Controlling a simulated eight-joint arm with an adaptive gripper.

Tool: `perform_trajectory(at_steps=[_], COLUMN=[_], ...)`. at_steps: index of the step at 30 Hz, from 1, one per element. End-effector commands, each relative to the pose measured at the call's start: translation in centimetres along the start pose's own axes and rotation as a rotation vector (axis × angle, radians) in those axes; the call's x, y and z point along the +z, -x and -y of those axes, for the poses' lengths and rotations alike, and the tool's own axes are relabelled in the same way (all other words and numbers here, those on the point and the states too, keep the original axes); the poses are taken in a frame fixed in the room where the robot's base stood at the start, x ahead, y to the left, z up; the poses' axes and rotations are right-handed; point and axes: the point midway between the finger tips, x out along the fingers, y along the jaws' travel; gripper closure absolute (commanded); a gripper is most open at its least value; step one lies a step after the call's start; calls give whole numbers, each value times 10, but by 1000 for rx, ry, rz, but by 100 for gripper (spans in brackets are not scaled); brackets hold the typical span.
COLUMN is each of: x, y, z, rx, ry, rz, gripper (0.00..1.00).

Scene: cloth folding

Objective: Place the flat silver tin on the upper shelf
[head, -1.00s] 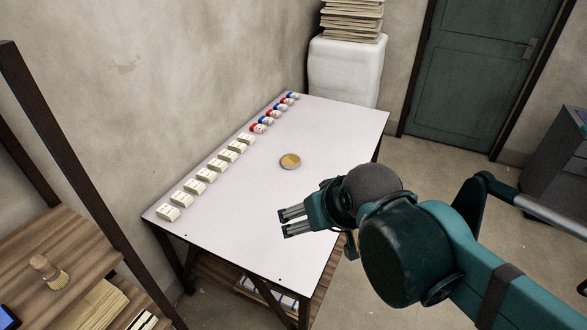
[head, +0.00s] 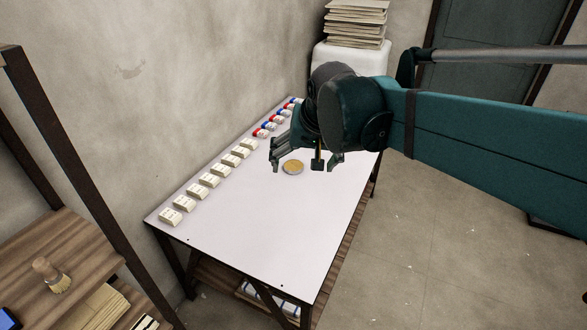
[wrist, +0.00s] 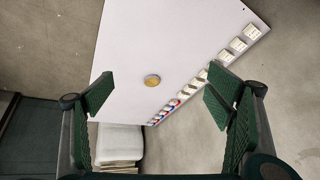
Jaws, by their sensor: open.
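The flat round tin (head: 292,167), silver at the rim with a tan top, lies on the white table. It also shows in the wrist view (wrist: 152,81), between and beyond my fingers. My gripper (head: 305,163) is open and empty, pointing down above the table near the tin, apart from it. In the wrist view my gripper's two green fingers (wrist: 158,98) stand wide apart. A wooden shelf unit stands at the left, with an upper board (head: 85,240) partly in view.
Several cream blocks (head: 197,192) and red, blue and white items (head: 270,129) line the table's wall-side edge. Stacked papers (head: 355,22) sit on a white block behind the table. The table's near part (head: 255,230) is clear.

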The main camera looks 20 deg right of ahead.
Motion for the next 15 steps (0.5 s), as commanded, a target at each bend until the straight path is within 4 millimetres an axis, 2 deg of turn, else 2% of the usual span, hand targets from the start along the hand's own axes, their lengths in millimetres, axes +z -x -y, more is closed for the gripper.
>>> perform_trajectory(at_steps=[3, 15], x=[-22, -90], y=[-7, -38], z=[4, 16], rx=[7, 35], ry=[-41, -184], rz=[14, 64], gripper=[20, 20])
